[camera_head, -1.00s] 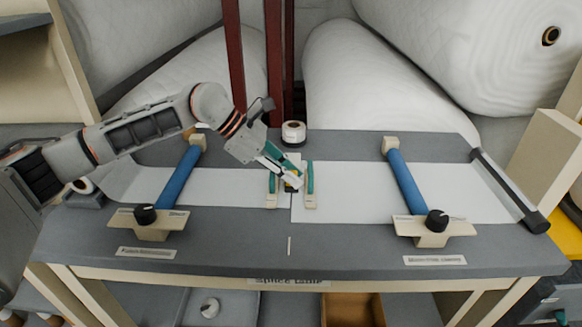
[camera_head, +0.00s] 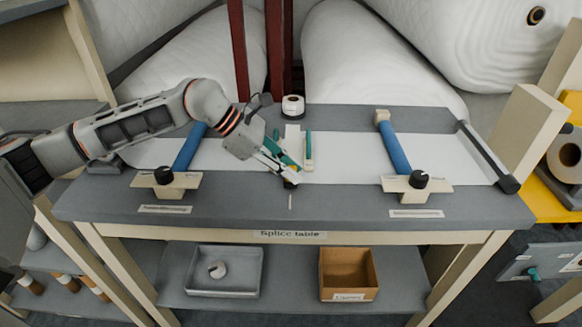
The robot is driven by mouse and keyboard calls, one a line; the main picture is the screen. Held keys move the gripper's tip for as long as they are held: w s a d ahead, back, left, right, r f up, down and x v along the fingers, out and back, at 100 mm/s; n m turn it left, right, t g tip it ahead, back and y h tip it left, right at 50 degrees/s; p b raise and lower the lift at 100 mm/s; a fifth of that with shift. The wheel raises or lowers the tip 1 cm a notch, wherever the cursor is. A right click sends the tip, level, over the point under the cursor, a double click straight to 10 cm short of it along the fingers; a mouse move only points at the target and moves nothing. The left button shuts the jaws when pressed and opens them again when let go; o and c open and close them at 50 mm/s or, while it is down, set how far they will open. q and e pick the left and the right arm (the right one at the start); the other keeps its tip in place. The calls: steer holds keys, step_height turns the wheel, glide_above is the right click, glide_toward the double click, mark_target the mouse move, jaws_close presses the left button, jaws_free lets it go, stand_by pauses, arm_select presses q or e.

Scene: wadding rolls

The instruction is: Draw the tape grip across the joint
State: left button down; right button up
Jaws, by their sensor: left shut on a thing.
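The splice table (camera_head: 345,205) carries two white sheets (camera_head: 350,158), left and right, whose joint lies near the middle. My left gripper (camera_head: 286,174) is shut on the tape grip (camera_head: 290,184), a small dark piece at the front edge of the sheets. The fingers hide most of it. A white tape strip (camera_head: 292,133) shows behind the gripper, along the joint's far end. The tape roll (camera_head: 293,106) stands at the table's back. A teal and cream guide (camera_head: 308,150) lies right of the joint; its left-hand partner is mostly hidden by my gripper. My right gripper is not in view.
Blue bars (camera_head: 393,145) with black knobs (camera_head: 418,179) cross the sheets on both sides. A dark roller (camera_head: 490,158) borders the right end. A grey tray (camera_head: 224,271) and a brown box (camera_head: 348,275) sit on the shelf below.

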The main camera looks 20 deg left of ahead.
arm_select(q)
steer(key=shift+s+d+f, duration=0.1)
steer(key=shift+s, duration=0.1)
steer(key=c, duration=2.1)
jaws_free()
steer(key=shift+c, duration=0.2)
steer(key=v, duration=1.2)
steer(key=shift+s, duration=0.1)
